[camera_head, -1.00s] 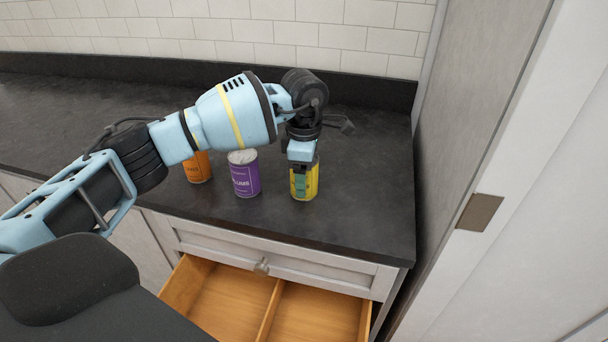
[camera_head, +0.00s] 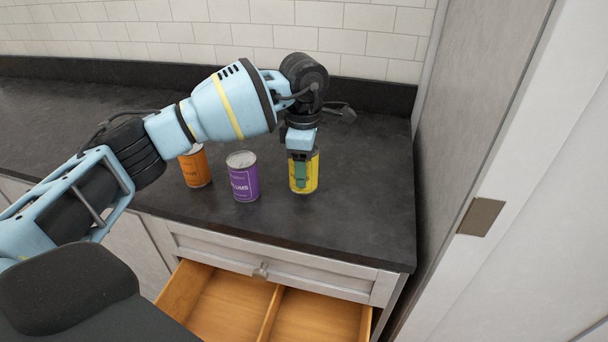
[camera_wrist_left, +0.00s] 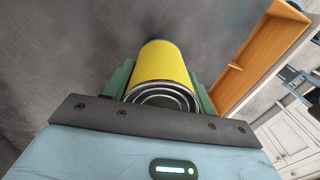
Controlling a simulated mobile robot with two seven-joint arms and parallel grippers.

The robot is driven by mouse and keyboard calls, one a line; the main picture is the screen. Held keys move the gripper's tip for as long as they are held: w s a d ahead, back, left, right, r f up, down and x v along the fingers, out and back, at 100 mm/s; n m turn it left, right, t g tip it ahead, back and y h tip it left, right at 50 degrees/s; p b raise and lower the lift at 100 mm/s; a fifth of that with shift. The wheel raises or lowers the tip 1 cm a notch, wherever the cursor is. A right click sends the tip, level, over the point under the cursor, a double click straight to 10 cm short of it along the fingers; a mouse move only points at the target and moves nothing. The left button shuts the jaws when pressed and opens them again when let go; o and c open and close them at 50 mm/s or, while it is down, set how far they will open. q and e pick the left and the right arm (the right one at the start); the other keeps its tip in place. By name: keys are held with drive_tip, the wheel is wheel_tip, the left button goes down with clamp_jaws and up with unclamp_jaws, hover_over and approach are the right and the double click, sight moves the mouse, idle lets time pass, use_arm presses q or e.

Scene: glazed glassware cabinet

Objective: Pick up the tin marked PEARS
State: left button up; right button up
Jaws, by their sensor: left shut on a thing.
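A yellow tin (camera_head: 313,177) is at the right of the row of tins over the dark counter. Its label cannot be read in either view, so I cannot tell whether it is marked PEARS. My left gripper (camera_head: 301,178) is shut on it from above, with a green finger covering part of its front. In the left wrist view the yellow tin (camera_wrist_left: 162,62) sits between the two green fingers, its ringed metal end towards me. The tin looks upright and slightly above the counter. My right gripper is not in view.
A purple tin (camera_head: 243,180) with lettering ending in "UMS" and an orange tin (camera_head: 196,168) stand to the left on the counter (camera_head: 365,215). An open, divided wooden drawer (camera_head: 225,305) juts out below. A tall panel (camera_head: 470,120) bounds the right. The counter behind is clear.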

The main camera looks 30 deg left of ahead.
use_arm(q)
drive_tip(key=s+d, duration=0.4)
drive_tip(key=s, duration=0.3)
drive_tip(key=s+d+r, duration=0.1)
drive_tip(key=s+d, duration=0.3)
drive_tip(key=s, duration=0.3)
drive_tip(key=shift+r, duration=0.3)
